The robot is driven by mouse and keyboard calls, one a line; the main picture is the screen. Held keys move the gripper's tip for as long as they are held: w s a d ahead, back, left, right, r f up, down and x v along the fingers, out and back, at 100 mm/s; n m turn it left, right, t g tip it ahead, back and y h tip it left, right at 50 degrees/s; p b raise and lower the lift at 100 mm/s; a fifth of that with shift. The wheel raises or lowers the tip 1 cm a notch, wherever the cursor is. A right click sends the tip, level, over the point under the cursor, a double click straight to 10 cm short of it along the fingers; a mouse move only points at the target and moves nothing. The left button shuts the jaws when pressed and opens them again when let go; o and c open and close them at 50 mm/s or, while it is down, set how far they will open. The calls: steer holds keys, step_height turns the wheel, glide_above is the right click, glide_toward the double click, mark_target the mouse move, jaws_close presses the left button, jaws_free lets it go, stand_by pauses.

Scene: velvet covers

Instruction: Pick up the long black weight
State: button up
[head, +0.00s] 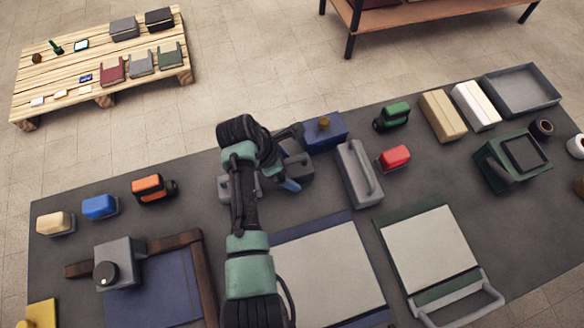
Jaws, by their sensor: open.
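My gripper (288,172) is at the middle of the dark table, behind the two board-like panels, pointing down and right. It is open. A dark grey block (298,167) lies right beside and under the fingers; the gripper hides part of it, and I cannot tell whether they touch. Another grey piece (223,186) shows left of my arm, mostly hidden by it. A long grey block with a bar handle (357,176) lies to the right of the gripper. No clearly black long weight can be made out on the table.
A blue box with a brass knob (323,132) stands just behind the gripper. Red (394,158) and green (393,116) blocks sit to the right. Orange (152,189), blue (100,207) and cream (55,223) blocks stand left. A pallet (60,75) with boxes is on the floor behind.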

steer(key=shift+w+d+f, duration=0.1)
steer(key=shift+d+f, duration=0.1)
steer(key=shift+f, duration=0.25)
jaws_close()
steer(key=shift+w+r, duration=0.15)
steer(key=shift+r, duration=0.05)
